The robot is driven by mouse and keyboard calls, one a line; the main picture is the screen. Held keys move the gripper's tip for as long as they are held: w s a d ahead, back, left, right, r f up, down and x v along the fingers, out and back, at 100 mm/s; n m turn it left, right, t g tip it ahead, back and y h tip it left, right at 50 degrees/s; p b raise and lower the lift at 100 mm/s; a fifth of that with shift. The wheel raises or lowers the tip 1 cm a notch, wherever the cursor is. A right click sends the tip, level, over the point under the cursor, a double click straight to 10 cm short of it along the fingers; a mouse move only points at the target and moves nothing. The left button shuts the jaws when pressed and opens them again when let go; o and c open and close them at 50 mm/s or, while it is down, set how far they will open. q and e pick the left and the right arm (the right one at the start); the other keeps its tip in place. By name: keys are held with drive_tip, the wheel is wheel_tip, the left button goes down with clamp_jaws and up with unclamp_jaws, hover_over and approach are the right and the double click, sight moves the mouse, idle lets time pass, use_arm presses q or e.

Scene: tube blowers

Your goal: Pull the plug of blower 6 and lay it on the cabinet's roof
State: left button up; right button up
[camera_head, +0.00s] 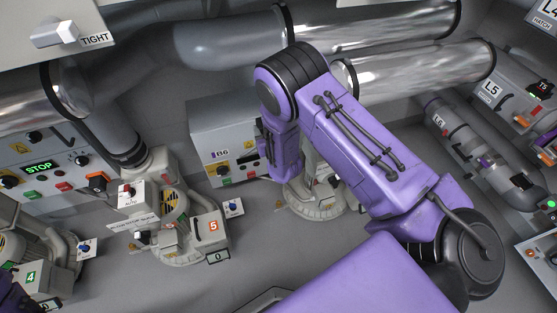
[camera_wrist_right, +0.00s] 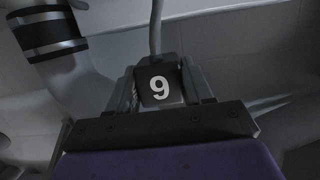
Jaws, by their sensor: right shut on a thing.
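My right gripper (camera_wrist_right: 161,76) is shut on a black plug (camera_wrist_right: 161,92) with a cable rising from its far end. The plug's white figure reads as 9 in the wrist view; it may be a 6 seen upside down. In the head view my right arm hides most of the gripper and the plug. The grey cabinet marked B6 (camera_head: 202,143) stands left of my right forearm, its roof bare where it shows. Blower 6 (camera_head: 322,206) is partly hidden behind my arm; its number cannot be seen.
Blower 5 (camera_head: 175,215) stands to the left, with a control panel (camera_head: 38,168) showing STOP behind it. Large metal ducts (camera_head: 390,75) run above the cabinet. Panel L5 (camera_head: 505,95) and pipe L6 (camera_head: 465,140) are at the right. Grey floor lies between blower 5 and my arm.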

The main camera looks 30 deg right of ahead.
drive_tip(key=w+a+b, duration=0.1)
drive_tip(key=w+a, duration=0.2)
drive_tip(key=a, duration=1.1)
drive_tip(key=shift+w, duration=0.15)
idle(0.6)
drive_tip(key=b, duration=0.8)
hover_over(218, 127)
drive_tip(key=shift+s+f, duration=0.1)
drive_tip(key=shift+s, duration=0.15)
drive_tip(key=shift+w+d, duration=0.1)
drive_tip(key=shift+w, duration=0.2)
idle(0.4)
drive_tip(key=shift+f+b, duration=1.35)
drive_tip(key=shift+f, duration=0.5)
idle(0.9)
